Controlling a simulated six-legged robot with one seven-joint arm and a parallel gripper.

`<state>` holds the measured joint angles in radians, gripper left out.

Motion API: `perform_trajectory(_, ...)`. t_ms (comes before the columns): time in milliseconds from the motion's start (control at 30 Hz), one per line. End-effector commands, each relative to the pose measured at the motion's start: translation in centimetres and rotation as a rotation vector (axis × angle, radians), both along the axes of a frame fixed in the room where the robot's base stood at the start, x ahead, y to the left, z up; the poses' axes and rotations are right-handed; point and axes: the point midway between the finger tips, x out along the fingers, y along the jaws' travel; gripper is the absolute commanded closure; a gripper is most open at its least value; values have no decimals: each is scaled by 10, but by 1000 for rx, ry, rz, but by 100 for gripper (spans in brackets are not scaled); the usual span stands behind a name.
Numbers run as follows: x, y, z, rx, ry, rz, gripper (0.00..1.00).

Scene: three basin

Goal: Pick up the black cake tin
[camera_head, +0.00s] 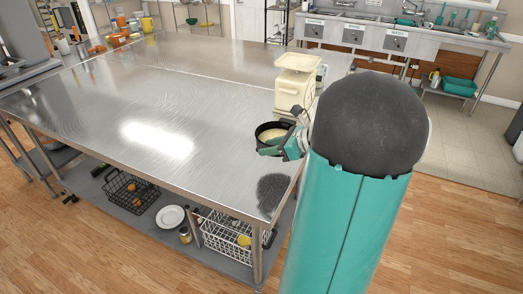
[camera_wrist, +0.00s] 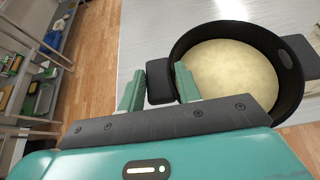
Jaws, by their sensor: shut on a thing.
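The black cake tin (camera_head: 259,130) is round with pale yellow contents, near the right edge of the steel table in the head view. In the wrist view the tin (camera_wrist: 291,97) fills the upper right, with a dark block-shaped handle on each side. My gripper (camera_wrist: 159,88) is shut on the near handle, one teal finger on each side of it. In the head view my gripper (camera_head: 287,146) is at the front right of the tin, partly hidden by my arm. The tin looks level; I cannot tell whether its base touches the table.
A cream kitchen scale (camera_head: 292,90) stands right behind the tin. The steel table (camera_head: 100,115) is broadly clear to the left. A lower shelf holds a black wire basket (camera_head: 130,190), a white plate (camera_head: 170,216) and a white wire basket (camera_head: 225,238). Sinks line the back wall.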

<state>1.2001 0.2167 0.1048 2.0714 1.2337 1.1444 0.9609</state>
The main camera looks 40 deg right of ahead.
Motion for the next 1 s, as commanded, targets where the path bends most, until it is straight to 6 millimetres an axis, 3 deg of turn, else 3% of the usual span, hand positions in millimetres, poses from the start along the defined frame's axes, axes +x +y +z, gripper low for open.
perform_trajectory(500, -49, -22, 24, -3, -1, -1, 99)
perform_trajectory(1000, -65, -30, 32, -2, -1, 0, 100)
